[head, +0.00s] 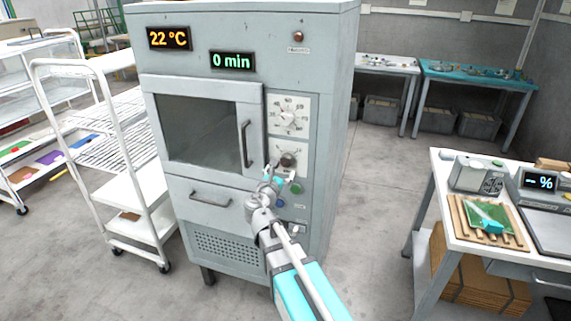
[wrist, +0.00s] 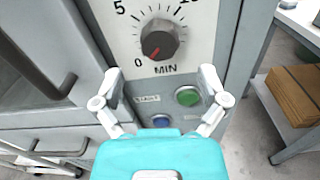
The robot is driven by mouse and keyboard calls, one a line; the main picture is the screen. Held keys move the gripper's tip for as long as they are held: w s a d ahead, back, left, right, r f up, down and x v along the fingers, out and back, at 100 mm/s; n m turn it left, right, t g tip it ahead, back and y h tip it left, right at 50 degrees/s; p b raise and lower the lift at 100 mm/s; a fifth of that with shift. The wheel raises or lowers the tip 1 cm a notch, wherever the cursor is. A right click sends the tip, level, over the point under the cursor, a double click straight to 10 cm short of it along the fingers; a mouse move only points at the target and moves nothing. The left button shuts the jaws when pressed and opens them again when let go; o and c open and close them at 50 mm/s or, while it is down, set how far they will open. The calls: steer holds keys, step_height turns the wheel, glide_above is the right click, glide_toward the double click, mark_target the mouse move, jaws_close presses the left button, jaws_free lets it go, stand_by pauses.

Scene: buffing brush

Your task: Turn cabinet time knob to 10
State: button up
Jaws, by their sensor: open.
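The grey cabinet (head: 215,110) stands in the middle of the head view, with a display (head: 232,61) reading "0 min". The time knob (head: 288,160) is the lower of two dials on its right panel. In the wrist view the time knob (wrist: 159,40) is dark with a red mark pointing toward 0, on a white plate marked MIN with 5 and 10 visible. My gripper (head: 272,180) is in front of the panel, just below and left of the knob. In the wrist view my gripper (wrist: 160,82) is open and empty, its fingertips below the knob and apart from it.
A temperature dial (head: 289,115) sits above the time knob. A green button (wrist: 188,96) and a blue button (wrist: 161,121) sit below it. The door handle (head: 246,144) projects left of the panel. A white rack (head: 110,150) stands left; a workbench (head: 455,235) stands right.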

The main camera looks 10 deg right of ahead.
mark_target(285, 163)
steer(key=shift+x, duration=2.55)
steer(key=c, duration=1.1)
steer(key=shift+m, duration=0.3)
steer(key=shift+c, duration=0.2)
